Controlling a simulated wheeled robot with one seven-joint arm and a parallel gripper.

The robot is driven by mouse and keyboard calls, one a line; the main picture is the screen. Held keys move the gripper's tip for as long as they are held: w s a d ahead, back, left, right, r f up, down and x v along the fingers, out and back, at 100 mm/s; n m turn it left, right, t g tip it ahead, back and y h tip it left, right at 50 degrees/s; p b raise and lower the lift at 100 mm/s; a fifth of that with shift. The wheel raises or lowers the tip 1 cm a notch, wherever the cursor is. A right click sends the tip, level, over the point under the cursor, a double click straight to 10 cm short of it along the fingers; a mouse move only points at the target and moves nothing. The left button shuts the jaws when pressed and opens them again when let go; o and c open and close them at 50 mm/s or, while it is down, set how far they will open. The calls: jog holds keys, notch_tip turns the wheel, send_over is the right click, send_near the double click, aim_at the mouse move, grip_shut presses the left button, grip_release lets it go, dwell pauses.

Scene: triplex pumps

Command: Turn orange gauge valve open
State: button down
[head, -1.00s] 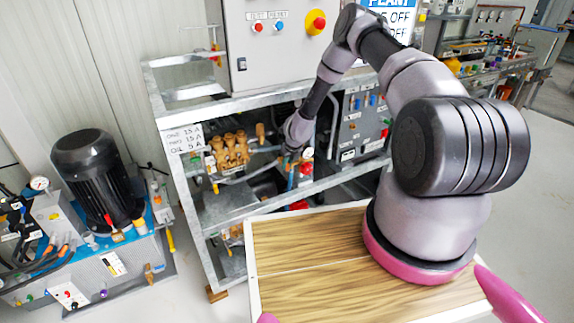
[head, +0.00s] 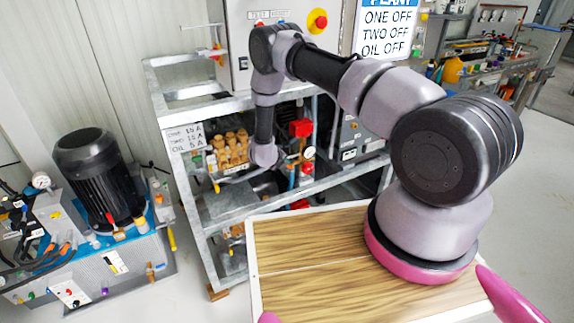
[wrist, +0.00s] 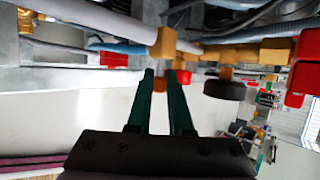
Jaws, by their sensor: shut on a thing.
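In the wrist view, my gripper (wrist: 161,74) has its two dark green fingers close together around a small orange piece, which looks like the orange gauge valve's handle (wrist: 160,84). The piece sits just below a brass fitting (wrist: 162,42) on the pipework. A dark round gauge (wrist: 224,90) hangs to the right of the fingers, apart from them. In the head view, my wrist reaches into the pump frame and hides the fingertips and the valve. A white-faced gauge (head: 308,153) shows to the right of my wrist.
Red handles (wrist: 113,58) and (wrist: 300,82) and pipes crowd both sides of the fingers.

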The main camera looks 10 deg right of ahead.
jog(key=h, duration=0.1)
jog(key=t+h, duration=0.1)
jog(key=n+t+h, duration=0.1)
jog(key=h, duration=0.1)
jog(key=shift+s+a+f, duration=0.1)
jog(key=shift+a+f, duration=0.15)
jog(key=shift+f, duration=0.05)
jog(key=t+h, duration=0.1)
jog(key=n+t+h, duration=0.1)
jog(key=h, duration=0.1)
jog(key=shift+f+n, duration=0.3)
jog(key=shift+t+h, duration=0.4)
jog(key=c, duration=0.8)
grip_release()
jog(key=v, duration=1)
jog(key=shift+s+a+r, duration=0.1)
jog(key=shift+s+a, duration=0.1)
jog(key=shift+a, duration=0.15)
